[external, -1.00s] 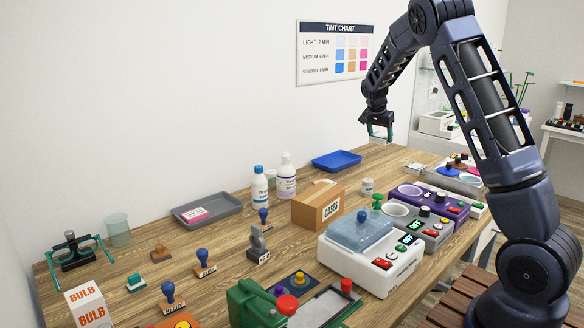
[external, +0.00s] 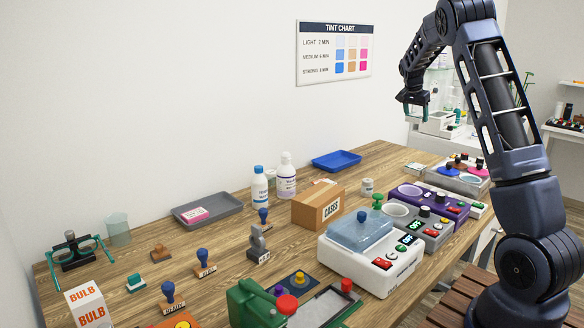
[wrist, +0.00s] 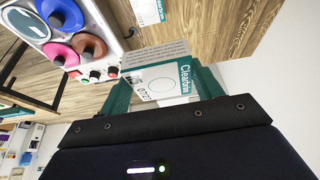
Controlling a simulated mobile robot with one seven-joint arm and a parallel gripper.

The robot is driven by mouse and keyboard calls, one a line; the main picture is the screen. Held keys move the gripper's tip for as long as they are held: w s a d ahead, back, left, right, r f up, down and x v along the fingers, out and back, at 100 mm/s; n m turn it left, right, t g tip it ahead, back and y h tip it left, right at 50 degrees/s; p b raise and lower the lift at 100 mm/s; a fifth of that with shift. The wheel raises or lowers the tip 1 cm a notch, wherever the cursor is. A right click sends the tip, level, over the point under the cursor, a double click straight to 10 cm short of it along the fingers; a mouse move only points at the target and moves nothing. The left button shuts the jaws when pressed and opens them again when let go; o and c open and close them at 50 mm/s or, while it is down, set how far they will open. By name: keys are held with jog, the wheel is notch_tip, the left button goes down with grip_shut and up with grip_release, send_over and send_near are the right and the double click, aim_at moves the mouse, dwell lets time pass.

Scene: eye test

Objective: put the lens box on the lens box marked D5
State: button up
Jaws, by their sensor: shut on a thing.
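My gripper (external: 415,108) is raised above the far right end of the wooden table. In the wrist view its two teal fingers (wrist: 163,92) are shut on a lens box (wrist: 160,78), white with a green band and printed lettering, the number partly readable. Another white and green box (wrist: 150,11) lies on the table, cut off by the top edge of the wrist view. A small pale green box (external: 414,168) shows at the table's far end. I cannot read a D5 mark on either.
A tint machine with coloured knobs (wrist: 62,14) stands beside the box in the wrist view. A blue tray (external: 337,161), a cardboard case (external: 318,206) and a purple machine (external: 428,203) stand on the wooden table (external: 330,180).

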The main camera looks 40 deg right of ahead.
aim_at(416, 166)
jog(key=shift+s+d+r, duration=0.1)
jog(key=shift+s+d, duration=0.2)
jog(key=shift+d, duration=0.2)
jog(key=shift+s+d+r, duration=0.1)
jog(key=shift+s+d, duration=0.2)
jog(key=shift+d, duration=0.2)
jog(key=shift+s+d+f, duration=0.1)
jog(key=shift+d+f, duration=0.05)
jog(key=shift+f, duration=0.1)
notch_tip(416, 166, down, 20)
jog(key=shift+r, duration=0.25)
jog(key=shift+f, duration=0.1)
jog(key=o, duration=1)
